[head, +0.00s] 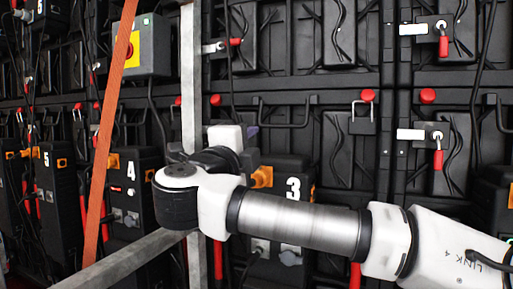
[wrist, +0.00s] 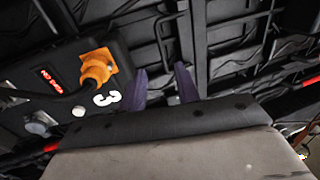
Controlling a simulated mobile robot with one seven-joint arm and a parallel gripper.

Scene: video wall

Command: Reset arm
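My arm reaches in from the right in the head view, bent at an elbow on the left. My gripper (wrist: 162,80) shows in the wrist view as two dark purple fingers standing apart, with nothing held between them. In the head view it is mostly hidden behind my own wrist. It faces the back of the video wall, close to the box marked 3 (head: 293,188). That box also shows in the wrist view (wrist: 60,70), left of the fingers, with an orange plug (wrist: 97,68) and a small red display. I cannot tell whether anything touches it.
A metal post (head: 191,80) and a slanting rail (head: 122,262) stand near my elbow. An orange strap (head: 110,120) hangs at left. A grey box with a red-and-yellow button (head: 133,50) is upper left. Black panels have red-handled latches (head: 438,158) and loose cables.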

